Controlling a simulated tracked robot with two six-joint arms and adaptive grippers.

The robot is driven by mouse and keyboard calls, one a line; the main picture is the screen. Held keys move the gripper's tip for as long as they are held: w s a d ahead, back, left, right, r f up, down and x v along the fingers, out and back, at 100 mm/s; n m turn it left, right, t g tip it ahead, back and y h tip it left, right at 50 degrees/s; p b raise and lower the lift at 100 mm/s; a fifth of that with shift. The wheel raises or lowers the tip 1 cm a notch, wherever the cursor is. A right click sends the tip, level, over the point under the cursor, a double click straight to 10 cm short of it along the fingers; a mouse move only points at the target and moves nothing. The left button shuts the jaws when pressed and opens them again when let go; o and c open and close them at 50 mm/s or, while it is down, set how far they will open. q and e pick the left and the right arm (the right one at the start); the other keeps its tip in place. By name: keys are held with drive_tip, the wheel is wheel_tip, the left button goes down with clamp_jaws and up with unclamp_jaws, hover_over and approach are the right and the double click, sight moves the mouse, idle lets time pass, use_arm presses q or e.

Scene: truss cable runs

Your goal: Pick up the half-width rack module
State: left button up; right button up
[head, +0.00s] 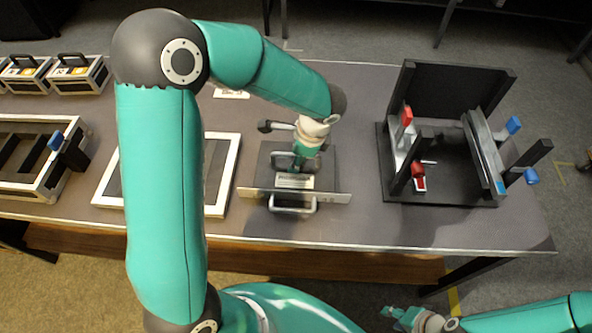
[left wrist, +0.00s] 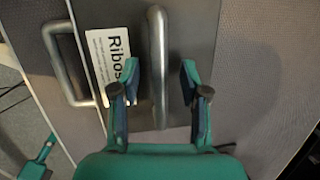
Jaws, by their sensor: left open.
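The half-width rack module (head: 325,162) lies flat on the table, a dark grey box with a pale front panel and a front handle (head: 293,210). A white label lies on its top near the front. My left gripper (head: 294,160) is over the module's top; its fingertips are partly hidden in the head view. In the left wrist view, my left gripper (left wrist: 160,72) is open, its fingers on either side of the module's top bar handle (left wrist: 157,40). The label beside it reads "Ribos", partly covered by a finger. My right gripper (head: 398,316) is low at the front, off the table, its jaws too small to read.
A black rack frame (head: 455,88) with red and blue clamps stands on the right. A white-edged tray (head: 230,170) and an open case (head: 50,192) with a blue-topped clamp are left. Small cases (head: 80,76) stand far left. Table is clear between module and rack.

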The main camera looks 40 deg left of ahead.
idle(0.3)
use_arm(q)
clamp_jaws()
idle(0.3)
